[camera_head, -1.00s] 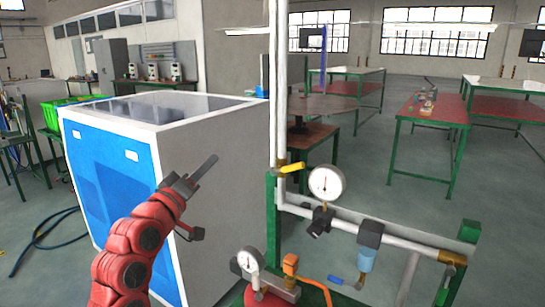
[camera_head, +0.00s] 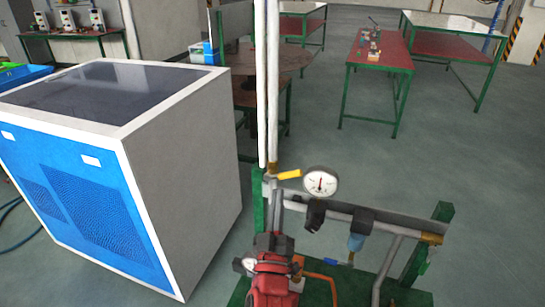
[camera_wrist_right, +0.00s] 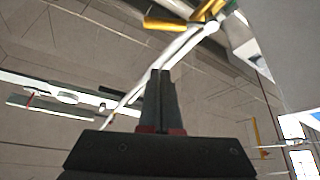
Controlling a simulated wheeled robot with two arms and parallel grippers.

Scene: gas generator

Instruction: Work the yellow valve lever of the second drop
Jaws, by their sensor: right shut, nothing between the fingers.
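The yellow valve lever (camera_head: 289,175) sticks out sideways to the right from the upright pale pipe (camera_head: 272,100), beside a round white gauge (camera_head: 320,182). My right gripper (camera_head: 278,193) comes up from the bottom with its fingers together and empty, just below the lever and in front of the pipe's lower part. In the right wrist view, the shut fingers (camera_wrist_right: 161,74) point toward the pipe, and the yellow lever (camera_wrist_right: 166,24) and its brass-coloured valve body (camera_wrist_right: 212,10) lie beyond their tips. A gap shows between tips and lever. My left gripper is not in view.
A level pipe (camera_head: 385,221) with a blue-bowled filter (camera_head: 356,242) runs right from the upright pipe on a green frame (camera_head: 441,212). A second gauge is partly hidden behind my right arm. A blue and grey cabinet (camera_head: 185,150) stands close on the left.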

